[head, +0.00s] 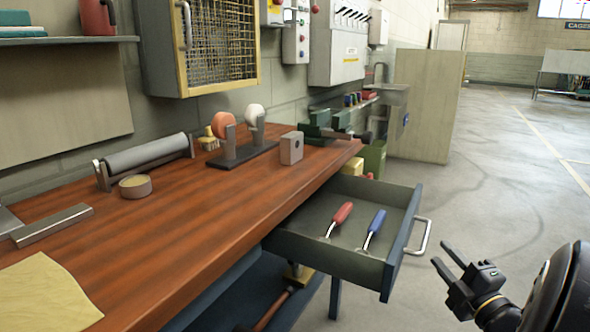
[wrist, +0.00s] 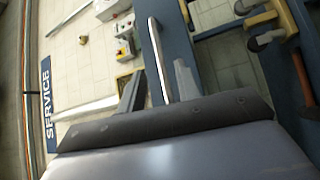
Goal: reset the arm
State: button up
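My gripper (head: 440,252) is at the lower right of the head view, with its two fingers apart and nothing held between them. Its fingers also show in the wrist view (wrist: 159,80), spread apart. The fingertips point toward the silver handle (head: 424,237) of an open drawer (head: 400,250), just short of it in the head view. In the wrist view a silver bar (wrist: 157,58), which looks like the handle, lies beyond and between the fingers along a dark blue panel.
The wooden workbench (head: 190,235) fills the left, with a tape stand (head: 240,153), a roller (head: 146,156) and a vise (head: 322,127) on it. The open drawer juts out toward my arm. Open floor (head: 500,180) lies to the right, beyond the drawer.

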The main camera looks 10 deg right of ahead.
aim_at(426, 233)
jog(key=w, duration=0.4)
jog(key=w+a+r, duration=0.1)
jog(key=w, duration=0.2)
jog(key=shift+w+b, duration=0.1)
jog(key=shift+b, duration=0.3)
